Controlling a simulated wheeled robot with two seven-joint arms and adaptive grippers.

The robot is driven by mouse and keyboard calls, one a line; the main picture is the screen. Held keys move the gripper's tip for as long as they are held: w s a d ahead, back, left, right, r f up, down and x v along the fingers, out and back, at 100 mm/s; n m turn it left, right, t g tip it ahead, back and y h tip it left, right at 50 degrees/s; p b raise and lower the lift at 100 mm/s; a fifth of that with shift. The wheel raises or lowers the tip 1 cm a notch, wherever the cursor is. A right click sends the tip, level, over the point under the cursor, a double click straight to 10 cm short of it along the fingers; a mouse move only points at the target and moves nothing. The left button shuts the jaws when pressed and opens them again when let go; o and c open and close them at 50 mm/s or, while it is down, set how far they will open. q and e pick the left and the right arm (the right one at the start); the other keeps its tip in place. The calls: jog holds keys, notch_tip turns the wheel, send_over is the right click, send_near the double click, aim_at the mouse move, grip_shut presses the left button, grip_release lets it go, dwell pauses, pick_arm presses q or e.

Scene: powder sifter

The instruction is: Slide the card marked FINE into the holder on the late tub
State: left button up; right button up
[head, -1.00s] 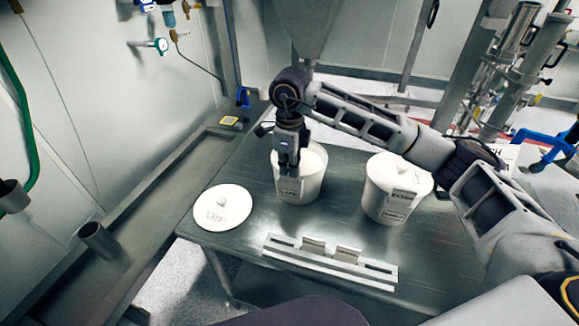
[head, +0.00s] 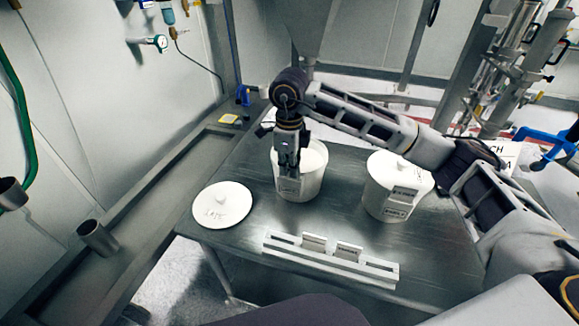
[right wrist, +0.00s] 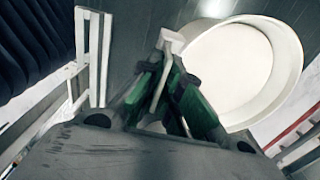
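My right gripper (head: 289,172) points down at the front wall of the left white tub (head: 312,183), close to a small label there. The label was readable as LATE a second ago; its letters are blurred now. In the right wrist view, the green-padded fingers (right wrist: 175,75) come near each other at their tips beside the tub rim (right wrist: 290,55). A pale piece shows at the tips; I cannot tell whether it is a card or the holder. No card marked FINE can be read. My left gripper is not in view.
A white rack (head: 330,262) at the table's front edge holds two cards (head: 348,252). A lidded tub (head: 385,205) with two labels stands right. A loose white lid (head: 222,205) lies left. Clear table lies between the tubs and rack.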

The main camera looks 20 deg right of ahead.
jog(key=o, duration=0.4)
jog(key=shift+r, duration=0.1)
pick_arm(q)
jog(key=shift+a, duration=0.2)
pick_arm(e)
jog(key=shift+r, duration=5.95)
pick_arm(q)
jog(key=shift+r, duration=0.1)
pick_arm(e)
jog(key=shift+r, duration=0.1)
